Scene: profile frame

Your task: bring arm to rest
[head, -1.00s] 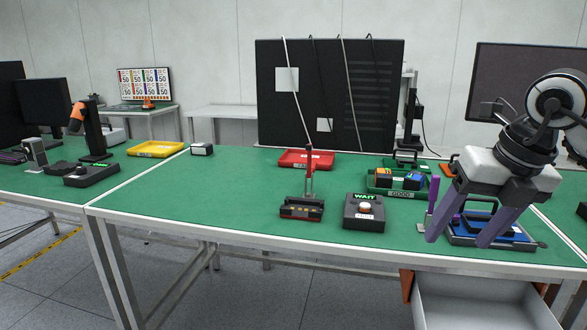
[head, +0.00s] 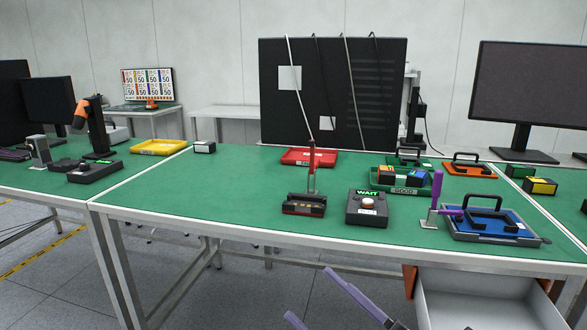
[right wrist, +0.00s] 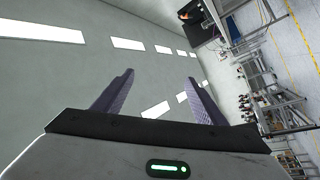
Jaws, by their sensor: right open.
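My right gripper (head: 322,296) shows at the bottom edge of the head view, low in front of the table. Its two purple fingers are apart with nothing between them. In the right wrist view the right gripper (right wrist: 158,95) is open and empty, with wall and ceiling lights behind it. The rest of the right arm is out of the head view. My left gripper is not in view.
The green table (head: 240,215) has its front edge just beyond the gripper. On it stand a blue tray (head: 530,236), a WAIT button box (head: 367,212), a GOOD bin (head: 382,186) and a red tray (head: 325,159). An open drawer (head: 480,300) juts out at the lower right.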

